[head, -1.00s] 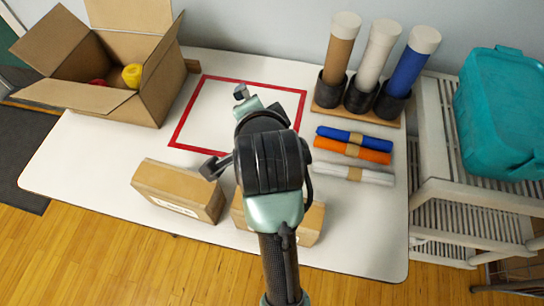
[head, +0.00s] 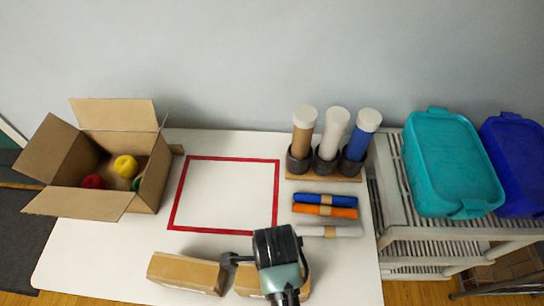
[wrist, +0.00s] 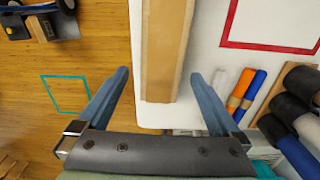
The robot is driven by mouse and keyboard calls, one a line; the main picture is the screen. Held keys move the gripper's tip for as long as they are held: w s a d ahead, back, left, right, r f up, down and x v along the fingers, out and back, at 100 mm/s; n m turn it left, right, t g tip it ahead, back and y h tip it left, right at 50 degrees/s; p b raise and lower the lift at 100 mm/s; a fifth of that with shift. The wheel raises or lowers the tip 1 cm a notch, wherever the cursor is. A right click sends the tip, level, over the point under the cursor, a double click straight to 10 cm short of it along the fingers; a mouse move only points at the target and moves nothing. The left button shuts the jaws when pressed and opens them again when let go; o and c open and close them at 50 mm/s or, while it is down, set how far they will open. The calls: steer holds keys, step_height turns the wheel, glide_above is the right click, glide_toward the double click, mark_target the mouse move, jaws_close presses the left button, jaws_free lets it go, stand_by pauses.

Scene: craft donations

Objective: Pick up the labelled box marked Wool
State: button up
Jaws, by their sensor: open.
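Two brown cardboard boxes lie near the front edge of the white table in the head view: a left box (head: 187,272) and a right box (head: 248,281), partly hidden behind my arm. No label can be read now, so I cannot tell which is marked Wool. In the wrist view my gripper (wrist: 160,75) is open and empty, its two blue fingers spread wide. A long brown box (wrist: 165,45) shows beyond and between the fingertips, with no visible contact. In the head view my arm's end covers the fingers.
A red square outline (head: 172,211) marks clear table (head: 225,195). An open carton (head: 153,180) holding coloured balls stands left. Three capped tubes (head: 331,135) and several rolls (head: 325,211) are right. A teal bin (head: 452,165) and blue bin (head: 515,160) sit on a shelf.

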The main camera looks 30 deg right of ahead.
steer(key=shift+w+f+p, duration=0.15)
steer(key=shift+f, duration=1.95)
steer(key=shift+w+f+p, duration=0.1)
steer(key=shift+f+p, duration=0.05)
steer(key=shift+f, duration=1.95)
jaws_close()
